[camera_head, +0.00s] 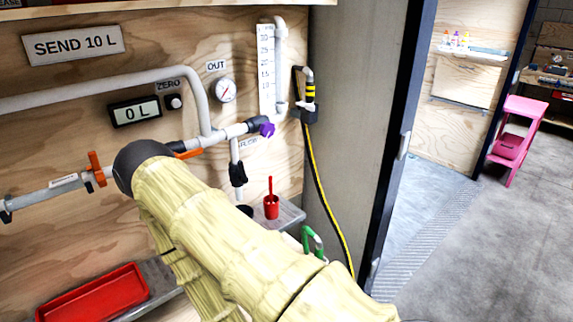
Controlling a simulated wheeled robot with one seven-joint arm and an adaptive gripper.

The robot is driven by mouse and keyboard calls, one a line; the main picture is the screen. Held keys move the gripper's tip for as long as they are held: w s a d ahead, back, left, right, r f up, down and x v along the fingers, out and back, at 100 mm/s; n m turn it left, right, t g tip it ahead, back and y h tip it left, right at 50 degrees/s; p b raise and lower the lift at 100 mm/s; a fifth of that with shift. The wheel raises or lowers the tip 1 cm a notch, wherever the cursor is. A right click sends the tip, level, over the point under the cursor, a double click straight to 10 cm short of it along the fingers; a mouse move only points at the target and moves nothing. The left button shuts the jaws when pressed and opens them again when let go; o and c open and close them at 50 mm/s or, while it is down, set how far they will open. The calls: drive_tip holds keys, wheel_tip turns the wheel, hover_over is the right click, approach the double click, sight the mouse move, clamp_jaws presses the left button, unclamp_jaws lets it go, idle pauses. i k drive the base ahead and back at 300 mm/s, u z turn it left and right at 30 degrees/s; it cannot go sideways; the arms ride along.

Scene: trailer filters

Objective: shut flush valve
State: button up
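A partly readable label (248,143), apparently "FLUSH", sits under the right end of the white pipe on the plywood wall. A purple knob (267,129) is on the dark fitting at that pipe end. An orange lever (188,153) lies roughly along the pipe to the left, partly hidden by my arm. Another orange handle (96,168) stands across the pipe at far left. I cannot tell which of these is the flush valve, or whether it is open. My yellow arm covers the middle foreground; my gripper does not show.
A red tray (98,300) lies on the shelf at lower left. A red cup (271,205) stands on a grey ledge. A yellow-black hose (325,200) hangs right of it. Open floor lies at right.

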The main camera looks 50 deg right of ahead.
sight(244, 178)
drive_tip(key=z, duration=2.6)
drive_tip(key=k, duration=0.9)
drive_tip(key=u, duration=1)
drive_tip(key=i, duration=1.05)
